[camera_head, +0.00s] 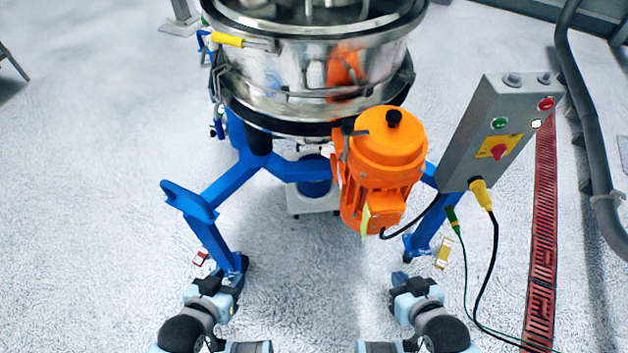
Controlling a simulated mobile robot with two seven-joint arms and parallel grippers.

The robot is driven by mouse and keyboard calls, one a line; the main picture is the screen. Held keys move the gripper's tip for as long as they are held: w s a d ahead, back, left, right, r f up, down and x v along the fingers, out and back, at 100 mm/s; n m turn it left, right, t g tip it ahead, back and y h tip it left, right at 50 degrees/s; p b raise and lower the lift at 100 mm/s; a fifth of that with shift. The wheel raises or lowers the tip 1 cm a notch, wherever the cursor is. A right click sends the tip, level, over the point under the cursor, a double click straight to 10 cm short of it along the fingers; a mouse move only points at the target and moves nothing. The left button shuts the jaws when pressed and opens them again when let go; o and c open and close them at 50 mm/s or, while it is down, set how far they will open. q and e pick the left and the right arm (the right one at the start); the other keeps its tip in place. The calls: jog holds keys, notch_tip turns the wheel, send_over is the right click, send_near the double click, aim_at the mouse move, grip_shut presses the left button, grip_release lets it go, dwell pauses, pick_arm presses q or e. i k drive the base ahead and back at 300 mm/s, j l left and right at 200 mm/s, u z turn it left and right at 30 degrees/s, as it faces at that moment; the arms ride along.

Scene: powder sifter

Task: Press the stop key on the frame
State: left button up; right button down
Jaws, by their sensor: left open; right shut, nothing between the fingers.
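A grey control box (478,137) stands tilted at the right of the sifter's blue frame (222,190). I cannot read any labels. My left gripper (238,268) is open and empty, low at the left in front of the frame. My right gripper (400,278) is shut and empty, low in the picture, below and well left of the box. Neither gripper touches the box.
The steel sifter drum (310,75) and an orange motor (385,165) stand in the middle. A yellow plug (481,194) with a black cable (493,250) hangs from the box. A red floor grate (542,250) and grey pipe (590,120) run at the right.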

aim_at(548, 104)
jog(key=z, duration=1.3)
